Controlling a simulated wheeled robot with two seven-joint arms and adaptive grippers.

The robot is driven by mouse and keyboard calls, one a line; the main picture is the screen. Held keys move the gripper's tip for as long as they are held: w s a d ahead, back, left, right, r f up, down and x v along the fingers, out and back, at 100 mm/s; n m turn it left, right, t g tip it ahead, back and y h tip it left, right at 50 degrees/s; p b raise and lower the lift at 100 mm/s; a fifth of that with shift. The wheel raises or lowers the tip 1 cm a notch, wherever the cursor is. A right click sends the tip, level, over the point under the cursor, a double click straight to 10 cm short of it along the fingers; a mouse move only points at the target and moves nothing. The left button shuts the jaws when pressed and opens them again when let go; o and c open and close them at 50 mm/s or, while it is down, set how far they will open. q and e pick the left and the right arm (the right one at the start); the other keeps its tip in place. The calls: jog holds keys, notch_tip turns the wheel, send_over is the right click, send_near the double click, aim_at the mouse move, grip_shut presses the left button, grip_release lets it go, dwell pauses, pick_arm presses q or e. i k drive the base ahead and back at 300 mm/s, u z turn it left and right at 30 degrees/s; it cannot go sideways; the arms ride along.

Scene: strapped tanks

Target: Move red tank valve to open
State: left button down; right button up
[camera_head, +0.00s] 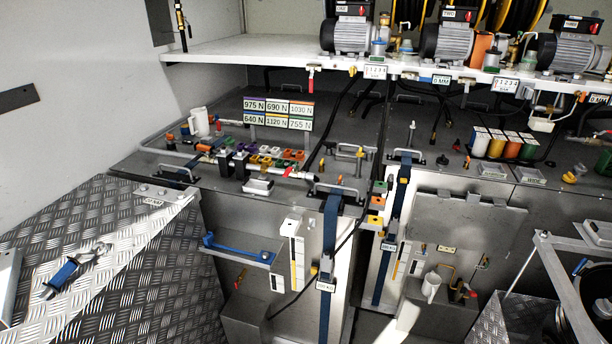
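Several red valve handles show, and I cannot tell which one is the red tank valve. A red handle (461,291) sits low on the right tank's front, beside a white jug. A red handle (291,172) lies on the left tank's top, by a white hose fitting. Another red handle (310,85) hangs under the white shelf. The handles are too small to read as open or shut. Neither of my grippers is in view.
Pumps (352,35) stand on the white shelf (250,50) above the tanks. Blue straps (328,250) run down the tank fronts. A blue-handled tool (62,275) lies on the tread-plate box (110,260) at left. A metal frame (565,290) stands at lower right.

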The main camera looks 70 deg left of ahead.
aim_at(288, 170)
jog(key=u, duration=0.4)
jog(key=i, duration=0.7)
jog(key=u, duration=0.65)
